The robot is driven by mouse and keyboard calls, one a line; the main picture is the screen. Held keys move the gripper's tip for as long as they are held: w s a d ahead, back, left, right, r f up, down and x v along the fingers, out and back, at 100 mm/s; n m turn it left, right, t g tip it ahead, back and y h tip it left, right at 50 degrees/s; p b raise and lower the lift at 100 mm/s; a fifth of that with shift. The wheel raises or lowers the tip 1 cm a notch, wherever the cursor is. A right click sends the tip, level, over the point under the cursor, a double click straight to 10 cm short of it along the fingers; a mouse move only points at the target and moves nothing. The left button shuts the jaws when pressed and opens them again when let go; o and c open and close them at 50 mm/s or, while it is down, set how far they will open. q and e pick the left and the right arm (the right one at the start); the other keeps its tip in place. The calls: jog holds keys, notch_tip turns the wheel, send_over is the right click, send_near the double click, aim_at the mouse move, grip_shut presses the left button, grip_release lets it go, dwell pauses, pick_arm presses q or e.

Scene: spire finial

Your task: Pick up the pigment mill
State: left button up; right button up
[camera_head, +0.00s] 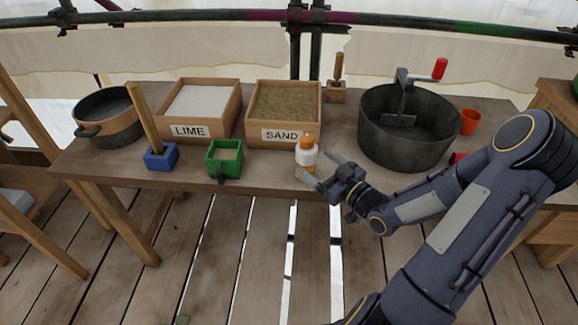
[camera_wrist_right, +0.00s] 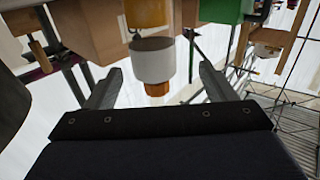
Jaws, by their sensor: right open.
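The pigment mill appears to be the small upright piece with an orange knob, white body and amber lower part (camera_head: 306,157), at the table's front edge in the head view. It also shows in the right wrist view (camera_wrist_right: 153,62), upside down, with its body in line with the gap between the fingers. My right gripper (camera_head: 315,164) is open and empty, just right of the mill, its fingers pointing at it. One fingertip overlaps the mill's base in the picture; I cannot tell whether they touch. My left gripper is not in view.
On the wooden table (camera_head: 260,168) are a green box (camera_head: 225,160), a blue block with a wooden handle (camera_head: 162,156), the lime (camera_head: 199,130) and sand (camera_head: 283,135) boxes, and a dark tub (camera_head: 400,148) with a red-handled crank.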

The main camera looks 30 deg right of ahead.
aim_at(302, 150)
jog(key=x, duration=0.7)
jog(key=shift+w+d+f, duration=0.1)
jog(key=shift+w+d, duration=0.2)
jog(key=shift+w, duration=0.05)
jog(key=c, duration=1.1)
